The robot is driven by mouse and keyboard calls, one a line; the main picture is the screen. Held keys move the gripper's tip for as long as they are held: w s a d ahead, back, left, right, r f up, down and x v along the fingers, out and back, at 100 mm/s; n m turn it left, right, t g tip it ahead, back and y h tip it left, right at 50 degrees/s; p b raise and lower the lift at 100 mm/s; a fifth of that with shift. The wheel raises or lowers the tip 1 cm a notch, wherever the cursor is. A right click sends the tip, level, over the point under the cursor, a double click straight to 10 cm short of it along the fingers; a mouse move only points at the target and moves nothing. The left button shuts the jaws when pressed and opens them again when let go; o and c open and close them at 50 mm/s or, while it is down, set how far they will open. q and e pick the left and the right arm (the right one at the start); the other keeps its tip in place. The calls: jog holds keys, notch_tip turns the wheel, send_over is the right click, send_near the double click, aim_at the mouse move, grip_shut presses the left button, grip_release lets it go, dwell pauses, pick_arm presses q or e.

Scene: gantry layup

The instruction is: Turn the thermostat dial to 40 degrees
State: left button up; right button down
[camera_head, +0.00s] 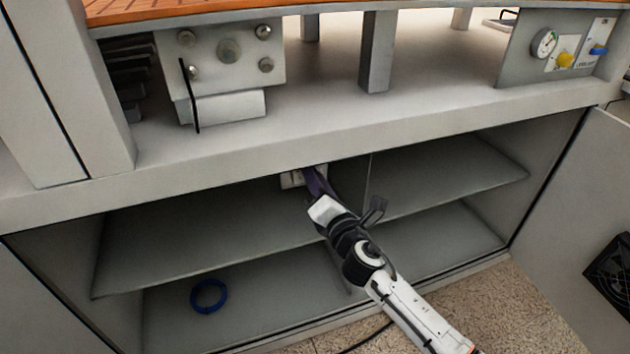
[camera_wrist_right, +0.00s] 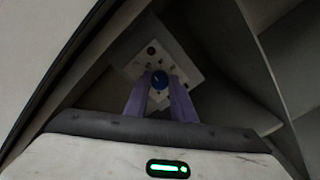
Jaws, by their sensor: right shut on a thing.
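The thermostat dial (camera_wrist_right: 160,82) is a small round dark blue knob on a pale panel (camera_wrist_right: 185,62) inside the cabinet. In the head view the panel (camera_head: 290,181) shows as a small white patch at the back above the shelf; the dial is hidden there behind my right gripper (camera_head: 313,174). In the right wrist view the purple fingers of my right gripper (camera_wrist_right: 160,87) stand on both sides of the dial and are shut on it. I cannot read the dial's setting. My left gripper is not in view.
The cabinet has a grey shelf (camera_head: 200,240), a divider and an open door (camera_head: 580,190) on the right. A blue ring (camera_head: 208,296) lies on the lower left floor. Above are a pressure gauge (camera_head: 544,43), a yellow knob (camera_head: 565,60) and a blue handle (camera_head: 598,50).

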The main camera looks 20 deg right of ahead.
jog(key=m, duration=0.7)
jog(key=shift+f+m+b, duration=0.15)
jog(key=shift+m+b, duration=0.15)
jog(key=shift+b, duration=0.05)
dwell(0.4)
jog(key=c, duration=1.5)
grip_release()
